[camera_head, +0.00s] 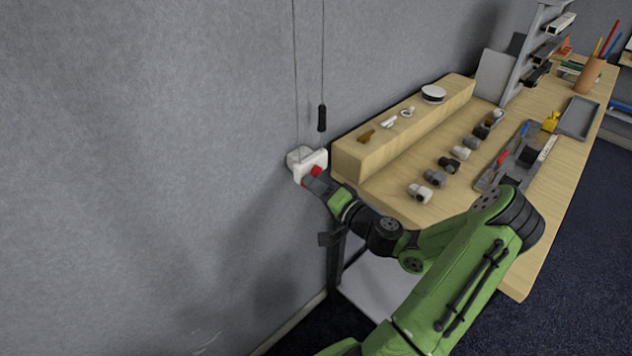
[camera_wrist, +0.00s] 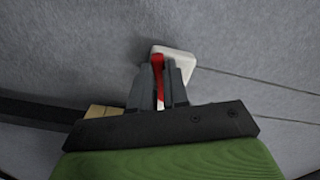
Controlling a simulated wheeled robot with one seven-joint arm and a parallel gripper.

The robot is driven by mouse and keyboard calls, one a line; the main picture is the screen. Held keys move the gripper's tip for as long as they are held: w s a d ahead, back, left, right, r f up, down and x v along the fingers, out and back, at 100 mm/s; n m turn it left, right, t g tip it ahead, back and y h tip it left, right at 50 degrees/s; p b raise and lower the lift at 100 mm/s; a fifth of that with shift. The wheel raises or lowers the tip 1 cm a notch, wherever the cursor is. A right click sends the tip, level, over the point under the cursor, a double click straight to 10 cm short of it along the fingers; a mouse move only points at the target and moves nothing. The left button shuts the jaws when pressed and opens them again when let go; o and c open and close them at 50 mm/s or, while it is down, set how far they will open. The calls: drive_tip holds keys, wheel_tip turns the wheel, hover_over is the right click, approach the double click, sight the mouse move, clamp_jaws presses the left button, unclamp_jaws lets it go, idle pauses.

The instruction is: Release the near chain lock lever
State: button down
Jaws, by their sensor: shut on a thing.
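The chain lock is a white block (camera_head: 308,164) on the grey wall, left of the wooden table. Its red lever (camera_head: 314,171) sticks out from it toward my arm. In the wrist view the red lever (camera_wrist: 158,75) stands between the two grey fingers, with the white block (camera_wrist: 180,62) behind them. My gripper (camera_head: 313,182) is at the lock, and its fingers (camera_wrist: 159,85) are shut on the lever. Part of the lever is hidden by the fingers.
Two thin chains (camera_head: 323,60) hang down the wall to the lock, one with a black toggle (camera_head: 322,118). The table (camera_head: 540,200) carries a raised wooden ledge (camera_head: 400,140), several small fittings and a tool tray (camera_head: 487,180). The wall left of the lock is clear.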

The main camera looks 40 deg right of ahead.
drive_tip(key=shift+a+r+m+p, duration=0.1)
drive_tip(key=shift+r+m+p, duration=0.3)
drive_tip(key=shift+m+p, duration=0.6)
drive_tip(key=shift+m, duration=0.4)
drive_tip(key=c, duration=1.1)
unclamp_jaws()
drive_tip(key=s, duration=1.5)
drive_tip(key=shift+s+d, duration=0.2)
drive_tip(key=shift+s, duration=0.2)
